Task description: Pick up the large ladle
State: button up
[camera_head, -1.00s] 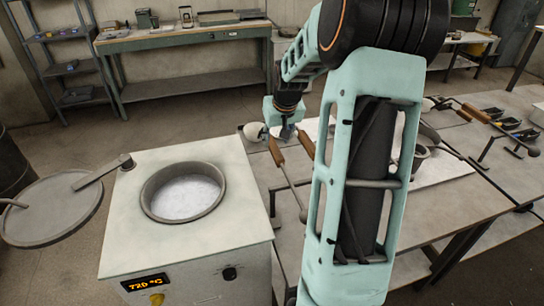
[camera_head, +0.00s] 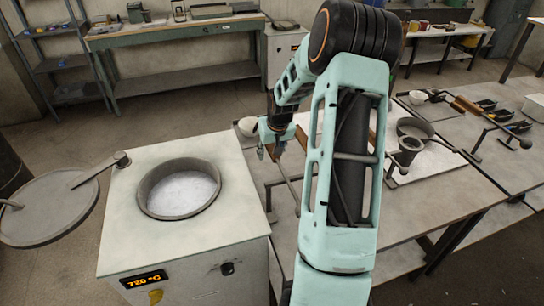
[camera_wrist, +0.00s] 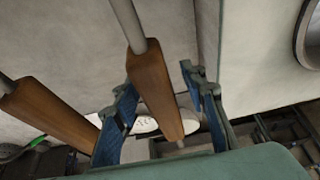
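Two wooden-handled ladles lie on the table, mostly behind my arm in the head view. A metal rod (camera_head: 287,184) of one shows below my gripper (camera_head: 268,151). In the wrist view one wooden handle (camera_wrist: 157,88) runs between the two blue-padded fingers of my gripper (camera_wrist: 162,115). The fingers stand apart, with gaps on both sides of the handle. A second wooden handle (camera_wrist: 48,113) lies to the left, outside the fingers. The ladle bowls are not clearly visible, so I cannot tell which ladle is the large one.
The furnace (camera_head: 125,222) with its round open pot (camera_head: 180,190) stands left of the table (camera_head: 440,205); its display reads about 720 °C. Grey vessels (camera_head: 406,151) and other tools lie to the right.

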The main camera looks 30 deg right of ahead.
jog(key=shift+w+f, duration=0.25)
jog(key=shift+f, duration=0.4)
jog(key=shift+c, duration=0.2)
grip_shut()
jog(key=shift+w+d+r, duration=0.1)
jog(key=shift+w+r, duration=0.05)
